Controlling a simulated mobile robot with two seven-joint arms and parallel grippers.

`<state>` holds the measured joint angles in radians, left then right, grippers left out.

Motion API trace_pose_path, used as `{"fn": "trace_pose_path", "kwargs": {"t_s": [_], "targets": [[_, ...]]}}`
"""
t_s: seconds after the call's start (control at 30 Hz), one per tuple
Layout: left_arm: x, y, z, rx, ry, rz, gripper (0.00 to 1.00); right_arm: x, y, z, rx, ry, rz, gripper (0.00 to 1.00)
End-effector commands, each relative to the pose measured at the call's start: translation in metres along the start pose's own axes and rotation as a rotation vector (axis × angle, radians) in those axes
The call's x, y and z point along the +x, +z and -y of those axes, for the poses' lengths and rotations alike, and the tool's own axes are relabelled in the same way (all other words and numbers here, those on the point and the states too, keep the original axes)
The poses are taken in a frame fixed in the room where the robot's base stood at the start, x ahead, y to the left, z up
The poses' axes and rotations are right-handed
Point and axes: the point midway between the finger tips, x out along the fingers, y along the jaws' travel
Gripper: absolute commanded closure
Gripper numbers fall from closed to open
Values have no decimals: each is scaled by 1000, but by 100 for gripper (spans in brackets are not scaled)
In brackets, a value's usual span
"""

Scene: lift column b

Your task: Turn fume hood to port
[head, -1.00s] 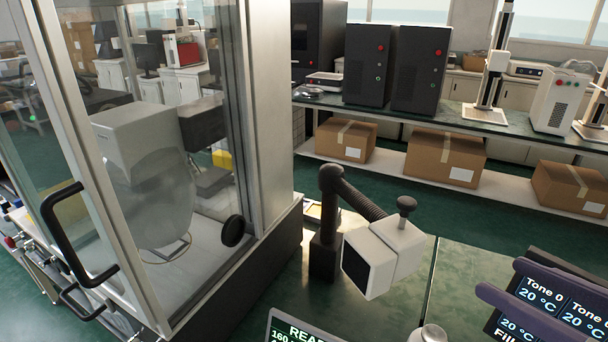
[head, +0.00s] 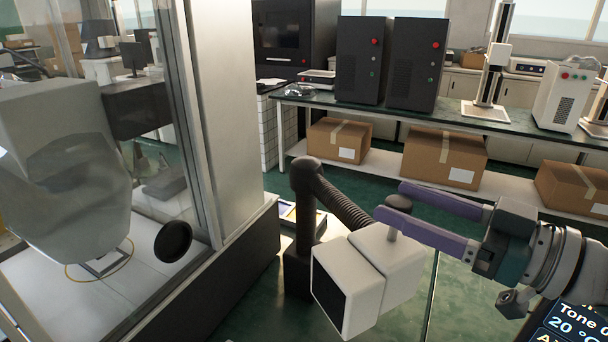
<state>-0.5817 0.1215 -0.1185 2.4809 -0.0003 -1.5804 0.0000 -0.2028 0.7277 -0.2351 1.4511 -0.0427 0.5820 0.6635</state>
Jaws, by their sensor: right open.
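The fume hood (head: 372,276) is a white boxy head with a dark open face turned to the lower left. It hangs on a black ribbed arm (head: 343,205) with a dark base. A dark knob (head: 399,203) stands on a short stem on top of the hood. My right gripper (head: 390,200), with purple fingers, comes in from the right and is open. Its fingertips lie on either side of the knob in the picture; I cannot tell whether they touch it. A round black disc (head: 173,241), possibly the port, is on the glass enclosure at the left. My left gripper is not in view.
The glass enclosure (head: 235,110) with a metal post and dark base stands left of the hood. A display (head: 572,322) is at the lower right. A bench (head: 450,118) with black boxes and instruments runs behind, with cardboard boxes (head: 444,157) on its lower shelf.

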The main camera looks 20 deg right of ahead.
Motion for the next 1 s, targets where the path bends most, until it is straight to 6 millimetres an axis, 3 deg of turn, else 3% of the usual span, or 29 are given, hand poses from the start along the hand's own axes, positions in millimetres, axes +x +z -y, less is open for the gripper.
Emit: {"fn": "trace_pose_path", "kwargs": {"t_s": [0.17, 0.47, 1.0], "targets": [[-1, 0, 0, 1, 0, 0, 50, 14, 0, 0, -1, 0, 0, 29], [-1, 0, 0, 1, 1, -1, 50, 16, 1, 0, -1, 0, 2, 29], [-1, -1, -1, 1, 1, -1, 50, 16, 0, 0, -1, 0, 1, 90]]}}
